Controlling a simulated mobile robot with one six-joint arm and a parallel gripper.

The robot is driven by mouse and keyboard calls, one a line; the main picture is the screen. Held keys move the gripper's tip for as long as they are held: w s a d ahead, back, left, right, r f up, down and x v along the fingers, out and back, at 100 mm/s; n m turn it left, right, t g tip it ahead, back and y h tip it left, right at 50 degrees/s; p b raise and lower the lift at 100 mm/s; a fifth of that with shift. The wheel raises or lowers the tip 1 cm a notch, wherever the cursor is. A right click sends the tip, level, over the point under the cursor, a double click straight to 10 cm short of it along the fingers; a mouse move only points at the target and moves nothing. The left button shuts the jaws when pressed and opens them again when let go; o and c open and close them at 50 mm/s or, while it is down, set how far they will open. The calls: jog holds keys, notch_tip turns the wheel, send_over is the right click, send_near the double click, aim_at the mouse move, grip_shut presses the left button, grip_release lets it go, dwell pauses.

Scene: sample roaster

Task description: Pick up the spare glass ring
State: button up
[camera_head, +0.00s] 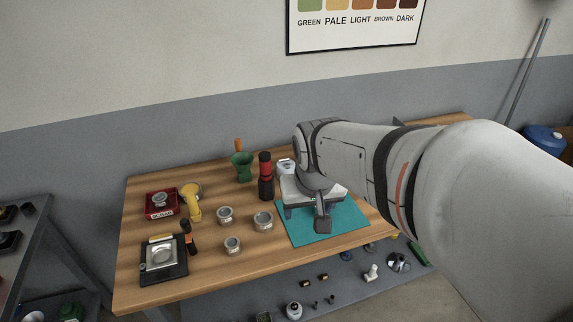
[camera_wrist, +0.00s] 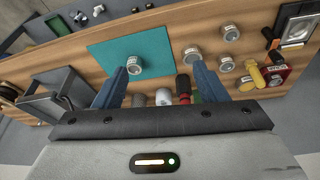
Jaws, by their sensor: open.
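My gripper (camera_wrist: 160,75) is open and empty, with its two blue fingers spread wide; in the head view it hangs over the teal mat (camera_head: 305,236). A small round, pale labelled piece (camera_wrist: 134,66) sits on the mat, close to the left finger in the wrist view and apart from it. My arm hides it in the head view. Similar round pieces stand on the wood: one (camera_head: 263,221) beside the mat, one (camera_head: 225,215) further left, one (camera_head: 232,245) nearer the front. I cannot tell by sight which is the spare glass ring; the labels are too small to read.
A red tray (camera_head: 151,211) holding another round piece, a yellow tool (camera_head: 194,208) and a dark scale-like device (camera_head: 150,272) are on the left. A red-and-black cylinder (camera_head: 265,170) and a green cup (camera_head: 242,168) stand behind the mat. Bare wood (camera_head: 290,262) lies in front.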

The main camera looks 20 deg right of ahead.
jog(key=shift+o, duration=0.5)
jog(key=w+d+f+m+b, duration=0.1)
jog(key=w+d+f, duration=0.2)
jog(key=w+f, duration=0.2)
jog(key=w+d+f+m+h+b, duration=0.1)
jog(key=w+d+f, duration=0.3)
jog(key=w, duration=0.4)
jog(key=shift+d+f+m, duration=0.25)
jog(key=shift+f+m, duration=0.25)
jog(key=shift+m, duration=0.7)
jog(key=shift+w+d+f+b, duration=0.15)
jog(key=shift+w+d+f, duration=0.95)
jog(key=shift+f, duration=1.15)
jog(key=shift+w+d+f+b, duration=0.2)
jog(key=shift+w+d+f, duration=0.9)
jog(key=shift+f, duration=1.1)
jog(key=shift+w+d+f+b, duration=0.15)
jog(key=shift+w+d+f, duration=0.6)
jog(key=shift+w+f, duration=1.1)
jog(key=shift+s+f+t, duration=0.3)
jog(key=shift+s+f, duration=0.1)
jog(key=c, duration=1.1)
jog(key=shift+r, duration=0.1)
